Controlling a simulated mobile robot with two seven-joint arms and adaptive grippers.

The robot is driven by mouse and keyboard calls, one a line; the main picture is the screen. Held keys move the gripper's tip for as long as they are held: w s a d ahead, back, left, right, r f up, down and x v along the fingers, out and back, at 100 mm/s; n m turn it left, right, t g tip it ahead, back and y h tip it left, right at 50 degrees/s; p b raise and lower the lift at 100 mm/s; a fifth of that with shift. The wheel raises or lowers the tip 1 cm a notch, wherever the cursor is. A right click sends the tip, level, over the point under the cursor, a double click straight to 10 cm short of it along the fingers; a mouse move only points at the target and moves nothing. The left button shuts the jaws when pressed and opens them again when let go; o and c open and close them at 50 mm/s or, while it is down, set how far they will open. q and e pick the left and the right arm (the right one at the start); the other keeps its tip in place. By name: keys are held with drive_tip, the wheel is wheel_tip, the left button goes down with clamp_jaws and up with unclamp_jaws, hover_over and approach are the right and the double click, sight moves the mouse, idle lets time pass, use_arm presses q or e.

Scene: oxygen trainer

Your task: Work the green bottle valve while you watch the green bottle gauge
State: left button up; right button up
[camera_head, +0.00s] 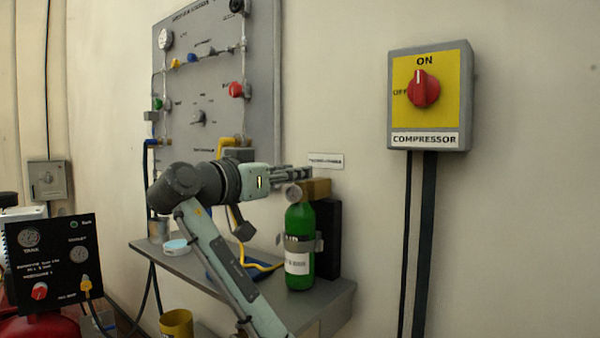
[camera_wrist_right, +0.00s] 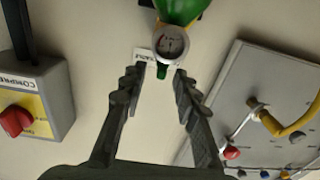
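The green bottle (camera_head: 299,262) stands upright on the grey shelf in the head view. Its round gauge (camera_head: 293,193) sits at the bottle's neck, and the gauge face also shows in the right wrist view (camera_wrist_right: 172,43). The small green valve knob (camera_wrist_right: 161,71) lies just past the gauge in the right wrist view; I cannot make it out in the head view. My right gripper (camera_wrist_right: 159,80) is open, its fingertips either side of the knob with gaps visible. In the head view the right gripper (camera_head: 296,174) is at the bottle's top. My left gripper is not in view.
The shelf (camera_head: 325,305) holds the bottle near its right end, with a dark block (camera_head: 328,235) behind it. A grey valve panel (camera_head: 215,80) is on the wall behind my arm. A compressor switch box (camera_head: 430,95) is at the right. A yellow cup (camera_head: 176,323) stands lower left.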

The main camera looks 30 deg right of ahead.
drive_tip(key=shift+x, duration=1.45)
clamp_jaws()
